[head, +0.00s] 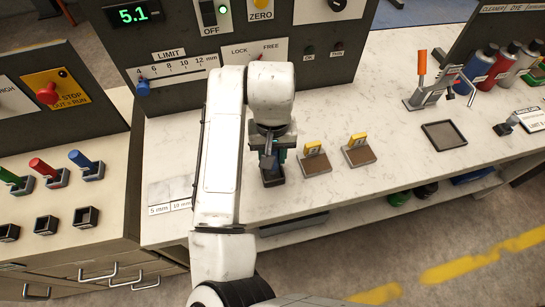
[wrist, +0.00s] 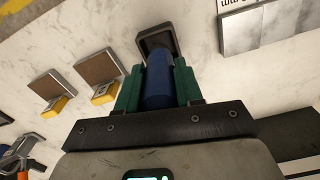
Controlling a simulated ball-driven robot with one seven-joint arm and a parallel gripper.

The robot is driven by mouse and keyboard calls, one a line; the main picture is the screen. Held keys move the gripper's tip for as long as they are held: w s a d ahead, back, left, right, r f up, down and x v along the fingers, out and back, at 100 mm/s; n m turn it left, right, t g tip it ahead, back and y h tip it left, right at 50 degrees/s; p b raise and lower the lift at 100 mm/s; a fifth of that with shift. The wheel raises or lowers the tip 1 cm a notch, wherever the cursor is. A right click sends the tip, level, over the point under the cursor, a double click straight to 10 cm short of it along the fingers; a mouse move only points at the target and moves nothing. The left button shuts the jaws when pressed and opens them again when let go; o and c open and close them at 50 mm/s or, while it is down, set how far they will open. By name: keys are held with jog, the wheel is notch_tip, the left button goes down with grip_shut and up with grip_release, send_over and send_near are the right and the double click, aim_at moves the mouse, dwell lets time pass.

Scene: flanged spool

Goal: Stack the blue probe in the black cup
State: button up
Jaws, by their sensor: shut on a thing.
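My gripper (head: 270,156) is over the white marbled bench in the head view, pointing down. In the wrist view, its green finger pads (wrist: 157,84) are shut on the sides of a blue cylinder, the blue probe (wrist: 158,76). The black cup (wrist: 152,37) is a square dark holder just beyond the probe's far end. In the head view the black cup (head: 273,183) stands directly below my gripper. The probe's end overlaps the cup's near rim in the wrist view; I cannot tell whether it is inside. My gripper hides much of the probe in the head view.
Two brown blocks with yellow tags (head: 314,159) (head: 358,150) stand to the right of the cup. A dark tray (head: 444,135) lies farther right. A control panel (head: 225,50) rises behind. The left counter holds several coloured handles (head: 42,168) and empty dark holders (head: 46,225).

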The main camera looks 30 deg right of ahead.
jog(key=shift+s+f, duration=0.1)
jog(key=shift+f, duration=1.1)
jog(key=shift+f, duration=0.3)
jog(key=o, duration=1)
jog(key=shift+o, duration=0.2)
notch_tip(320, 180, up, 13)
jog(key=shift+f, duration=0.15)
